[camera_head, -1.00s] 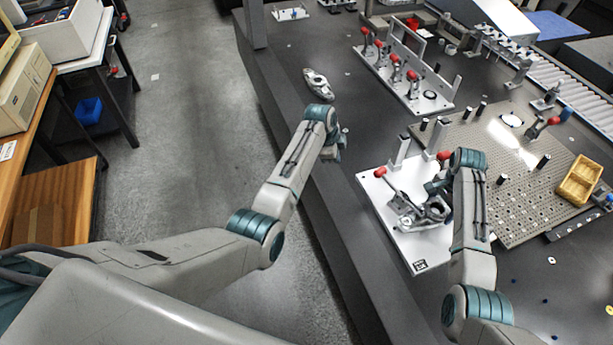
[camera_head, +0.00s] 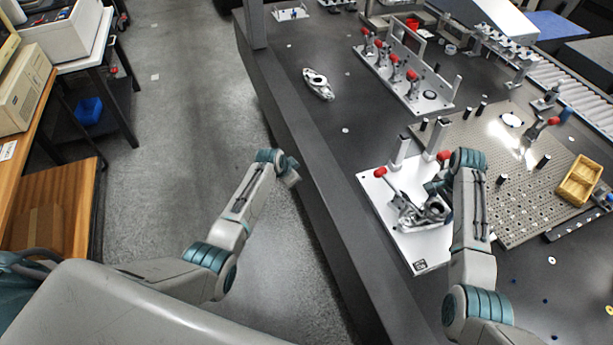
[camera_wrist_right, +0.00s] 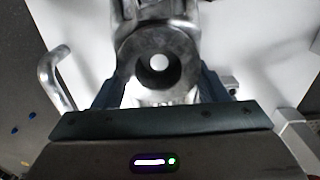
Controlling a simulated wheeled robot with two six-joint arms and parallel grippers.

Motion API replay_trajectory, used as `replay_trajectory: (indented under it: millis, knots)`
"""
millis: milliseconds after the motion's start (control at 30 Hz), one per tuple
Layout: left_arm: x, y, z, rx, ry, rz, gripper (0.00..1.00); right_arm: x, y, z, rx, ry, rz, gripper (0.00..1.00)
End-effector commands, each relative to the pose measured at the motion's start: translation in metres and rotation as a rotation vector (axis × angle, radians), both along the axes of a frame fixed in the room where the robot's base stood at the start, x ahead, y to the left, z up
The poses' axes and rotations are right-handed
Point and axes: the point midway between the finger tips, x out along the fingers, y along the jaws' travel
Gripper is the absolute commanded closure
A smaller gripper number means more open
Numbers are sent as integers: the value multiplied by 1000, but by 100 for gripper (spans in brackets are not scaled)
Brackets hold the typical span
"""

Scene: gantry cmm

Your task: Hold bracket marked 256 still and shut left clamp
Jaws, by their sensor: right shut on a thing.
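A grey metal bracket (camera_head: 434,209) with a round boss sits on the white fixture plate (camera_head: 424,254); its marking cannot be read. My right gripper (camera_head: 437,188) is shut on it, and in the right wrist view the bracket's bored end (camera_wrist_right: 158,62) lies between the two fingers. The left clamp has a red-tipped handle (camera_head: 380,173) slanting up and left at the plate's left side; its pressing end is hard to make out. A second red handle (camera_head: 444,156) stands at the back, partly behind my right arm. My left gripper (camera_head: 292,176) is by the table's left edge, apart from everything, its fingers unclear.
A loose metal part (camera_head: 318,84) lies on the dark table at the far left. A fixture with several red-handled clamps (camera_head: 413,92) stands behind. A perforated plate (camera_head: 520,215) with pegs and a yellow tray (camera_head: 579,181) are to the right. The table left of the white plate is clear.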

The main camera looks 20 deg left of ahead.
Motion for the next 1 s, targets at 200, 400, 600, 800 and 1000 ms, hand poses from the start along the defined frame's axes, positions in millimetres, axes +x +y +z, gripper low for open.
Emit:
replay_trajectory:
  millis: [200,400,600,800,1000]
  knots:
    - [-2,2,-4,-8,1,30,100,0,-1,0,-2,0,-1,74]
    - [-2,2,-4,-7,1,30,100,0,-1,0,-2,0,0,26]
    - [-2,2,-4,-7,2,28,100,0,-1,0,-1,0,0,8]
    - [-2,2,-5,-7,2,28,100,0,0,1,-1,-1,0,8]
    - [-2,2,-8,-7,2,28,100,1,0,25,0,-4,0,8]
